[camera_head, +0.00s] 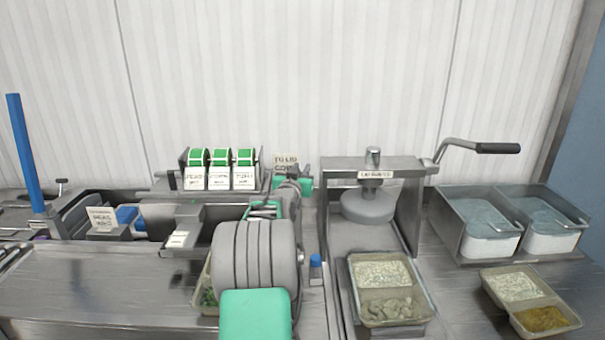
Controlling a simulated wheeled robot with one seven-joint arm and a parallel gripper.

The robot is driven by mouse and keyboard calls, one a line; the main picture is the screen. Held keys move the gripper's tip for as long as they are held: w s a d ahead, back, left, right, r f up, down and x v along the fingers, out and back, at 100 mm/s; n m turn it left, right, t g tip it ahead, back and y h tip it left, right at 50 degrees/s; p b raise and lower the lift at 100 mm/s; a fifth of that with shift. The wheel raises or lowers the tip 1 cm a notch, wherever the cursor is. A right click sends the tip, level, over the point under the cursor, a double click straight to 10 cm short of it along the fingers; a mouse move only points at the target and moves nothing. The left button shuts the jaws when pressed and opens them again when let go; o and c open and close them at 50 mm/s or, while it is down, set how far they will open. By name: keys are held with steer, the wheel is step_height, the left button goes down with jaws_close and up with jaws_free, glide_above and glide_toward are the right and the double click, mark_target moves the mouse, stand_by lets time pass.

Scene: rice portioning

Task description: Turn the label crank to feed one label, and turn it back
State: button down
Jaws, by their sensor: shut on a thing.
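The label dispenser (170,182) stands at the back left of centre. It carries a row of three green-and-white label rolls (221,158), with printed white labels hanging down in front. My gripper (294,177) is at the right end of the dispenser, pointing away from the camera. It is shut on the label crank, which my gripper and wrist mostly hide; the crank's angle cannot be told. A small pale label or plate (178,239) lies on the grey block in front of the dispenser.
A lid press (407,168) with a black-handled lever (498,148) stands right of my arm, with a filled two-part tray (430,318) at it. Another tray (492,305) and two steel bins (462,247) are farther right. My arm partly covers a tray (203,304).

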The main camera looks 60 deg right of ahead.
steer(key=c, duration=1.5)
jaws_free()
steer(key=b+v, duration=0.2)
steer(key=v, duration=0.5)
steer(key=shift+a, duration=0.45)
